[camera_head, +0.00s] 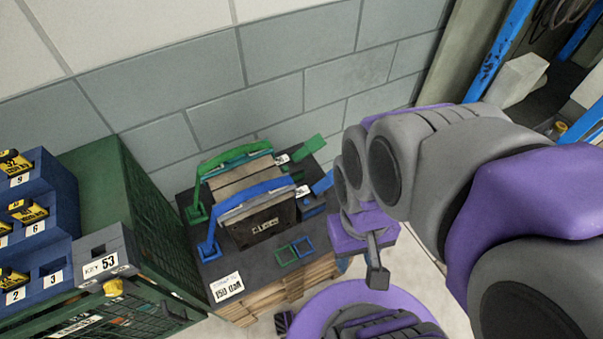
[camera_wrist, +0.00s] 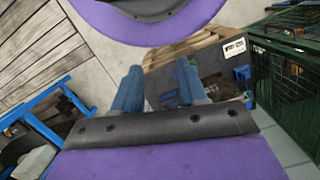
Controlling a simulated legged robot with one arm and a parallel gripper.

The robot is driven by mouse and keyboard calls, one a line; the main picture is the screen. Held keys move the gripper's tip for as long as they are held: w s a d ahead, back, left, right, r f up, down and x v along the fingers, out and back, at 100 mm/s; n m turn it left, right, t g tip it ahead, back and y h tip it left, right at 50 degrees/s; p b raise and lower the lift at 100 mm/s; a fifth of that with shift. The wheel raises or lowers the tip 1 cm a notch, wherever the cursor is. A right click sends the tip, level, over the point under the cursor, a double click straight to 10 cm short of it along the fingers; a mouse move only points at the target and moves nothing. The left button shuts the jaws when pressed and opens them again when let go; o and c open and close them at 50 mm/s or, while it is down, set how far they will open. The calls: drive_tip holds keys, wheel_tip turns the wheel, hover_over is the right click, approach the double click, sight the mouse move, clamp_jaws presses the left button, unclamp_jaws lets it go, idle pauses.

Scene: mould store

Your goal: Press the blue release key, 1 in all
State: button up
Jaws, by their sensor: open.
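A dark mould box (camera_head: 262,222) stands on a black-topped wooden stack (camera_head: 212,268), with a blue bar (camera_head: 250,192) across its front and a green bar (camera_head: 232,155) behind. A blue angled tab (camera_head: 322,183) sticks out at its right end, with a green tab (camera_head: 308,148) farther back. I cannot tell for sure which blue part is the release key. My gripper (camera_head: 378,272) hangs to the right of the stack, apart from the box. In the wrist view its blue-grey fingers (camera_wrist: 158,82) are spread and empty, with the stack's top behind them.
Blue bins (camera_head: 35,225) and a grey box marked KEY 53 (camera_head: 105,255) stand at the left by green crates (camera_head: 135,215). A tiled wall (camera_head: 270,100) is behind. A blue-framed rack (camera_head: 500,50) is at the right. Pale floor shows right of the stack.

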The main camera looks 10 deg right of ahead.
drive_tip(key=shift+a, duration=0.2)
drive_tip(key=c, duration=0.5)
drive_tip(key=shift+d, duration=0.15)
clamp_jaws()
idle(0.7)
